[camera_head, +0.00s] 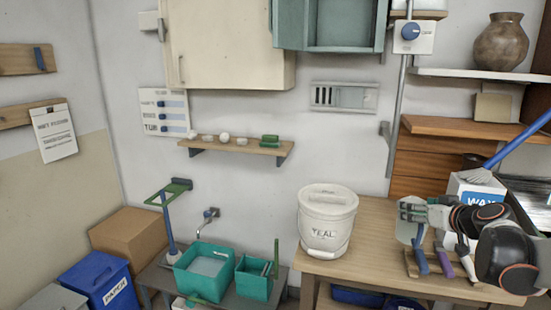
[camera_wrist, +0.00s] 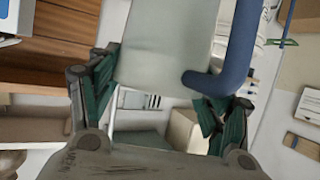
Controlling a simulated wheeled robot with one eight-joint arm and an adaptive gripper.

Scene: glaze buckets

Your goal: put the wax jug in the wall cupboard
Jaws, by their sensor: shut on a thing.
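The wax jug is pale grey-white with a blue handle. It shows beside my gripper in the head view (camera_head: 405,232) and large in the wrist view (camera_wrist: 165,45). My gripper (camera_head: 412,212) is shut on it, with green fingers on both sides of it in the wrist view (camera_wrist: 160,90). The jug is above the right part of the wooden table; its base is hard to make out. A cream wall cupboard (camera_head: 235,45) hangs at the upper middle with its door closed and a handle at its left. A teal open-fronted wall cupboard (camera_head: 342,22) is to its right, cut off at the top.
A white lidded bucket (camera_head: 327,228) stands on the wooden table (camera_head: 375,215). A rack with coloured handles (camera_head: 443,265) and a white WAX box (camera_head: 462,188) are near my arm. A narrow shelf (camera_head: 235,146) with small items is below the cream cupboard. A vertical pipe (camera_head: 396,110) runs up the wall.

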